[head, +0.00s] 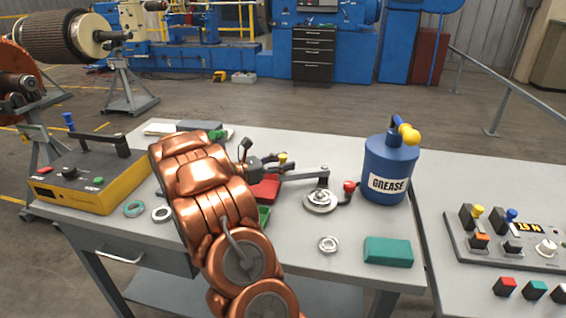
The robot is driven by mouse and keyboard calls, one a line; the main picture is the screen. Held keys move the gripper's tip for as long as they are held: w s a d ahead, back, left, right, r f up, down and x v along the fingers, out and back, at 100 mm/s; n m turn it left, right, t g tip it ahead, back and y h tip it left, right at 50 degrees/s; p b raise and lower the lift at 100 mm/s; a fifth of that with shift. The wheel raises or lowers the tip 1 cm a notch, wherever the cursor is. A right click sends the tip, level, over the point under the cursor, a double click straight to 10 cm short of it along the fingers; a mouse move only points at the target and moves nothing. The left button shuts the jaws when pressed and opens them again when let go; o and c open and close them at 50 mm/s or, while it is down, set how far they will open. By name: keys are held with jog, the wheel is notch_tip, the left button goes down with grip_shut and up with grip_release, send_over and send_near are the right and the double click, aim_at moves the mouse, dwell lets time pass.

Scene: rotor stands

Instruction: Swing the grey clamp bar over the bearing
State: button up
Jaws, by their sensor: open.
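A grey clamp bar (302,177) lies roughly level above the table, pointing left from a dark upright piece at its right end. A round silver bearing-like part (320,203) sits below that right end. Which end the bar pivots on is too small to tell. My gripper (278,164), dark and small, is open at the left end of the bar. I cannot tell whether its fingers touch the bar. A short lever with a red knob (348,186) stands just right of the round part. My copper arm hides the table to the left.
A blue grease can (388,172) stands right of the bar. A loose ring (328,244) and a teal block (388,251) lie in front. Red (265,188) and green (263,215) bins sit beside my arm. A yellow box (95,178) is at left, a control panel (510,238) at right.

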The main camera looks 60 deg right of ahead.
jog(key=shift+c, duration=0.4)
grip_shut()
